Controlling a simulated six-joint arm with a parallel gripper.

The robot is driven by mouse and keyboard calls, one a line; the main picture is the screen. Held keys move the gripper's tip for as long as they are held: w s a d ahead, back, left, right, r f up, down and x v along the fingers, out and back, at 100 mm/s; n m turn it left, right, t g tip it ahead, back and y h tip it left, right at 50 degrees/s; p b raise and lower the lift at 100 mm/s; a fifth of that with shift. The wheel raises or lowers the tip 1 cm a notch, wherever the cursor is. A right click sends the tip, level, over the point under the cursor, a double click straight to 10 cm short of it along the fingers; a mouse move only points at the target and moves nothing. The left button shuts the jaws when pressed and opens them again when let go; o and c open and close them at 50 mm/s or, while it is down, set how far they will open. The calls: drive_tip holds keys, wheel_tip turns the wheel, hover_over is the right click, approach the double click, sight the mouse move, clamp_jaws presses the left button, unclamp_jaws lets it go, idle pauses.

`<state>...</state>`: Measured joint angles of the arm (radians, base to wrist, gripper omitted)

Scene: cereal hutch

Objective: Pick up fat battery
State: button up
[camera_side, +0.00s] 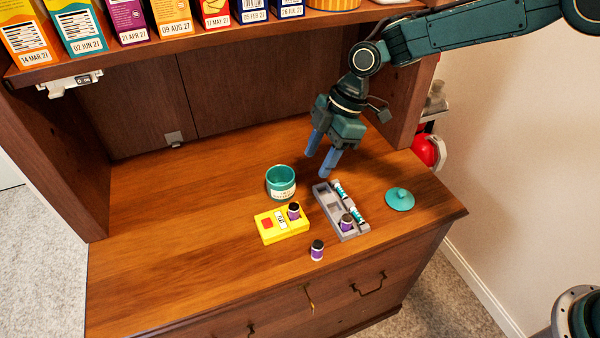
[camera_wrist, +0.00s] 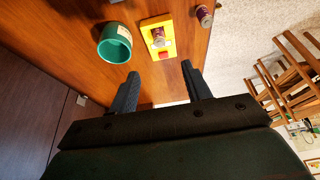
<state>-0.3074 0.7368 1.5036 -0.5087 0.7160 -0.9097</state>
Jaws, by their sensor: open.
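Several fat purple-and-dark batteries are in the side view. One fat battery (camera_side: 317,250) stands alone on the wood near the front edge; another (camera_side: 294,211) stands in the yellow tester (camera_side: 270,236). A third (camera_side: 346,222) sits in the grey tray (camera_side: 353,234) beside thin teal-and-white batteries (camera_side: 357,213). My gripper (camera_side: 320,160) is open and empty, above the wood behind the tray. In the wrist view, my open fingers (camera_wrist: 159,75) point toward the yellow tester (camera_wrist: 147,24) with its battery (camera_wrist: 158,38); the lone battery (camera_wrist: 204,15) is at upper right.
A teal pot (camera_side: 281,184) stands open behind the tester. Its round teal lid (camera_side: 400,199) lies right of the tray. Boxes (camera_side: 82,28) line the shelf (camera_side: 160,50) above. The left side of the wooden top (camera_side: 170,250) is clear.

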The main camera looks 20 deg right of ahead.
drive_tip(key=shift+f, duration=0.1)
hover_over(295, 205)
drive_tip(key=d, duration=0.2)
wheel_tip(295, 205, down, 8)
drive_tip(key=shift+s+d, duration=0.1)
drive_tip(key=shift+x, duration=2.45)
clamp_jaws()
drive_tip(key=shift+r, duration=0.2)
wheel_tip(295, 205, up, 20)
